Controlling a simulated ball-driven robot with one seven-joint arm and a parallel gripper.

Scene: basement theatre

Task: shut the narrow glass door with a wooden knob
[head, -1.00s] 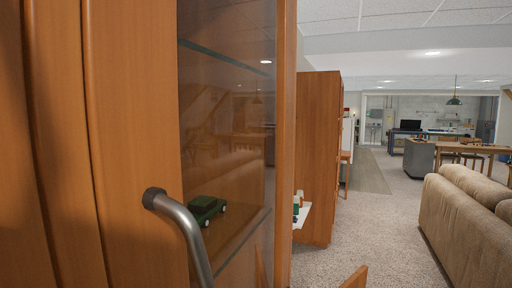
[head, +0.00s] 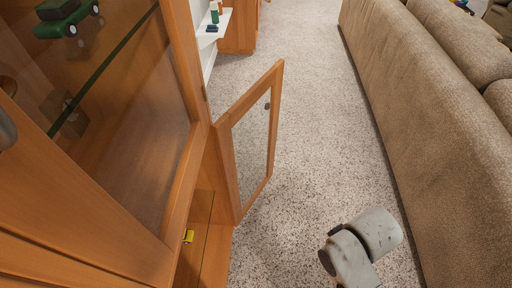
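A narrow glass door (head: 230,150) with a wooden frame stands open at the lower part of the wooden cabinet, swung out over the carpet. Its hinged side meets the cabinet front and its free edge points away to the right. A small dark oval spot shows near the free edge; I cannot tell whether it is the knob. A pale grey part of my arm shows at the lower right, apart from the door. My gripper is not visible.
A tall glass-fronted cabinet section (head: 150,130) at left holds a green toy car (head: 68,18) on a glass shelf. A brown sofa (head: 430,130) lines the right side. Speckled carpet (head: 310,110) between them is clear. A white shelf (head: 216,27) with small items is farther back.

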